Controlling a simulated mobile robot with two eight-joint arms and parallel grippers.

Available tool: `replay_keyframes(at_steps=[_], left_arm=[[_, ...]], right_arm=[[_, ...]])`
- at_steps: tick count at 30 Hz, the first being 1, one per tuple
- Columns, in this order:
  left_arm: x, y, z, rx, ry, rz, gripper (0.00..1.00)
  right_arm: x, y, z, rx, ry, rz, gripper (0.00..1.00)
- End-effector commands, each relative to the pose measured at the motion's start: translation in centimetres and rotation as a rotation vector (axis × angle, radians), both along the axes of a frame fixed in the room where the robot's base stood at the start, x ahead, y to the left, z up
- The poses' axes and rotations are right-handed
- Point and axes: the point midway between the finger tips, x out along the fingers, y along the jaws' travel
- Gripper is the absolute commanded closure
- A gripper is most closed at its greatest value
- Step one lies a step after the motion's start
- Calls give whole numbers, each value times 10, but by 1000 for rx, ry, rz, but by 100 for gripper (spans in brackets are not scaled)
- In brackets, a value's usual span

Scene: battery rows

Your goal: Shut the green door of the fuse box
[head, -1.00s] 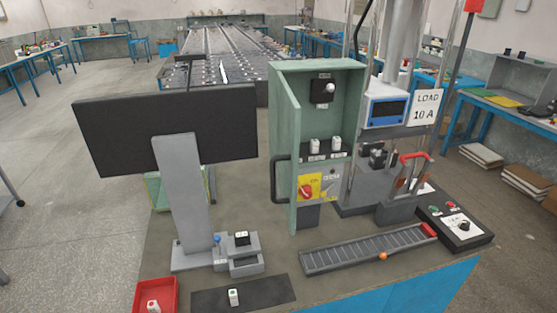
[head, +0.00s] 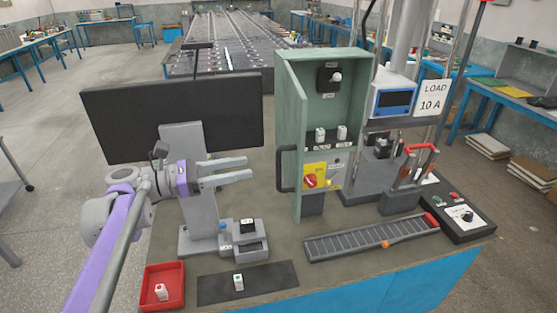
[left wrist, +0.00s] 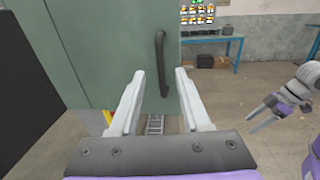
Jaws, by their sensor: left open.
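The green fuse box (head: 345,75) stands on the bench, its inside in view with fuses and a red-and-yellow switch. Its green door (head: 290,110) stands open at the box's left side, seen nearly edge-on, with a black handle (head: 280,168) on its outer face. My left gripper (head: 249,167) is open and empty, left of the handle and apart from it. In the left wrist view the door (left wrist: 110,45) fills the upper left, and the handle (left wrist: 161,62) shows between the open fingers, beyond them. My right gripper (left wrist: 247,125) shows there at the right, fingers apart and empty.
A black monitor (head: 175,115) on a grey stand is behind my left arm. A red tray (head: 162,286), a dark mat (head: 262,277) and a grey ramp (head: 355,243) lie at the front. A load unit (head: 390,100) stands right of the box.

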Motion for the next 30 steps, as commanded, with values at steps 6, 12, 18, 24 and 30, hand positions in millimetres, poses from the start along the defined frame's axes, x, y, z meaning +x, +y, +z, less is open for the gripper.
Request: replay_keyframes(at_steps=[6, 12, 18, 24, 30], left_arm=[[13, -42, 2, 2, -3, -5, 53], [25, -73, 1, 3, -2, -3, 53], [30, -88, 0, 4, -2, 0, 53], [31, -89, -1, 5, -2, 1, 53], [31, -89, -1, 5, -2, 1, 71]], right_arm=[[3, 0, 9, 0, -7, 0, 36], [6, 0, 15, 0, -11, 0, 36], [7, 0, 17, 0, -13, 0, 36], [7, 0, 17, 0, -13, 0, 36], [7, 0, 17, 0, -13, 0, 36]])
